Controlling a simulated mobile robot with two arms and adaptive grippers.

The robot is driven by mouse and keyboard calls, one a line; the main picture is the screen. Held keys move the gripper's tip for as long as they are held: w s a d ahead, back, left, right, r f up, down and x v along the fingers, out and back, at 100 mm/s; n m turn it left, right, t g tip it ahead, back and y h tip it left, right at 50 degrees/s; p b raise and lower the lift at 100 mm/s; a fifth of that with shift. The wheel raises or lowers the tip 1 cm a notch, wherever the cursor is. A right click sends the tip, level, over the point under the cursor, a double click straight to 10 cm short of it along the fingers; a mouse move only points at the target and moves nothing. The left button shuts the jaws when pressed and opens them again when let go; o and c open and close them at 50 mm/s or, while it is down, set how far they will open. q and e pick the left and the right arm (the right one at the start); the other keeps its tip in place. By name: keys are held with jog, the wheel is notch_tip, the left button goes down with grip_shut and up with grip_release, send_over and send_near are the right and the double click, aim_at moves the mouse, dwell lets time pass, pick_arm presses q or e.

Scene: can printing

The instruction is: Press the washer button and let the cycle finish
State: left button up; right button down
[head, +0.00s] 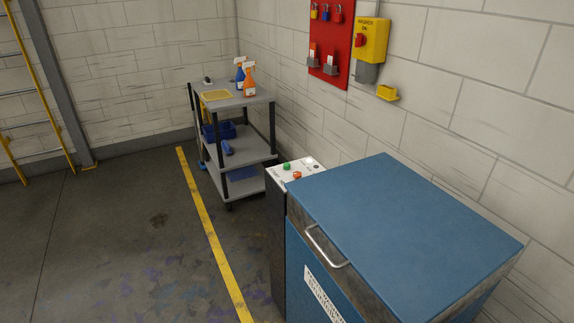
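The washer (400,220) is a blue box with a flat closed lid and a silver handle (326,246) on its front left edge. A narrow control box (279,178) stands against its left side. Its pale top panel carries a green button (287,166), an orange-red button (297,175), a small white light or button (309,160) and a small dark knob. The panel lettering is too small to read. Neither of my grippers is in view.
A grey cart (240,144) with spray bottles (249,79) stands beyond the control box. A yellow switch box (371,41) labelled "WASHER" and a red lockout board (331,42) hang on the wall. The floor left of the yellow line (210,230) is clear. A yellow ladder (48,120) stands far left.

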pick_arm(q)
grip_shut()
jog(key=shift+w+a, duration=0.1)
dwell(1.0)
